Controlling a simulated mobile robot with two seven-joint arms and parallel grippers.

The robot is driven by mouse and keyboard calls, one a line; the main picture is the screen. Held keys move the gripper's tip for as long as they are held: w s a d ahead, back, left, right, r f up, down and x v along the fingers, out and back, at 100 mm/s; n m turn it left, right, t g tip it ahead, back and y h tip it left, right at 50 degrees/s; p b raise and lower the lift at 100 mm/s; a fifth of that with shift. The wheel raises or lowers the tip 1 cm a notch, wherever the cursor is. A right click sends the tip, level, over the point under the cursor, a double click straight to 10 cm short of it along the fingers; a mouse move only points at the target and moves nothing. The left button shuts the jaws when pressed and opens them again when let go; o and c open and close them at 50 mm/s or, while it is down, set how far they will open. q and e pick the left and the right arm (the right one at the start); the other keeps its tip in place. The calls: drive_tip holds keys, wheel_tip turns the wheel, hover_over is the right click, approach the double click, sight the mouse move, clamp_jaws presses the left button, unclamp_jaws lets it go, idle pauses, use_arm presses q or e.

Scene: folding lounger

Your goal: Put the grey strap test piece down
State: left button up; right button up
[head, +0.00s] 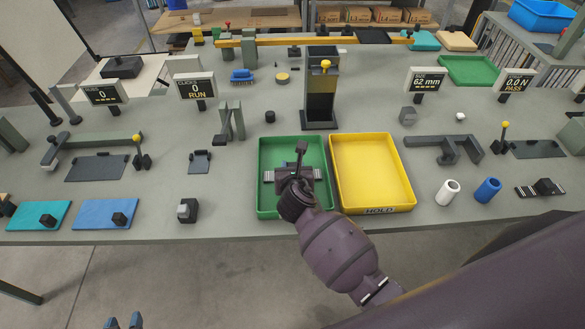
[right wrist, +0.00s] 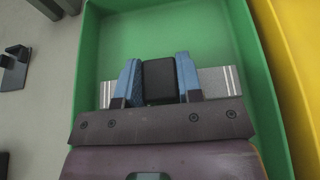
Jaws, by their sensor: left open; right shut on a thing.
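The grey strap test piece (head: 317,174) has a black block at its middle and pale stripes near its ends. It is over the green tray (head: 262,203). My right gripper (right wrist: 158,76) is shut on the black block (right wrist: 160,82), one blue finger on each side. The grey band (right wrist: 218,82) sticks out left and right, inside the tray walls. I cannot tell whether it touches the tray floor. In the head view my right wrist hides part of the piece. My left gripper (head: 123,322) is open and empty at the bottom left, in front of the bench.
A yellow HOLD tray (head: 372,165) stands right beside the green one. A post with a yellow knob (head: 320,90) rises behind them. A white cylinder (head: 447,192), a blue cylinder (head: 487,190) and a black striped piece (head: 541,188) are at the right.

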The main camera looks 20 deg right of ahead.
drive_tip(key=shift+f, duration=0.15)
drive_tip(key=o, duration=1)
drive_tip(key=shift+s+r, duration=0.15)
drive_tip(key=shift+r, duration=0.1)
drive_tip(key=p+v, duration=0.1)
drive_tip(key=v, duration=1)
drive_tip(key=shift+s+a, duration=0.2)
drive_tip(key=shift+s, duration=0.15)
